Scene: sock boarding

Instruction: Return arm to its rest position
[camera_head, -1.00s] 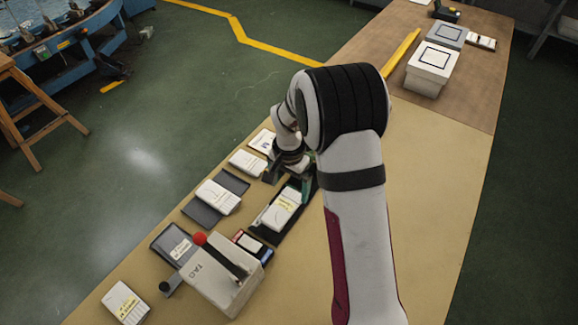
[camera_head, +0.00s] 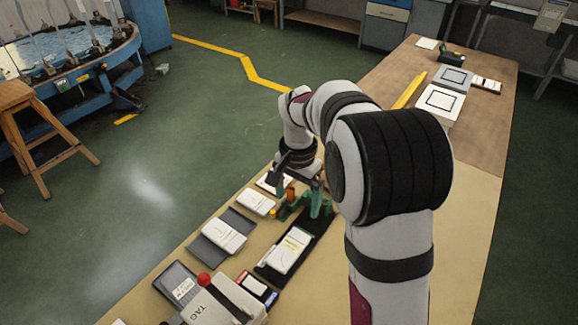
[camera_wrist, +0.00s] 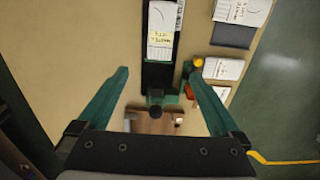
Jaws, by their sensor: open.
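My gripper (camera_head: 300,187) is in the head view at the end of my arm, above the table and beyond the packaged sock on the dark board. In the wrist view, its two green fingers (camera_wrist: 159,74) stand wide apart with nothing between them held. The dark board with a white, yellow-labelled pack (camera_wrist: 160,38) lies below, between the fingers in the picture. A green fixture with an orange knob (camera_head: 291,194) is close by the gripper; whether they touch is unclear. The gripper is partly hidden by my wrist.
White packs (camera_head: 224,236) line the table's left edge. A grey TAG box with a red-knobbed lever (camera_head: 204,280) stands at the front. White boxes (camera_head: 438,104) and a yellow bar (camera_head: 409,90) are at the far end. The table's right side is bare.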

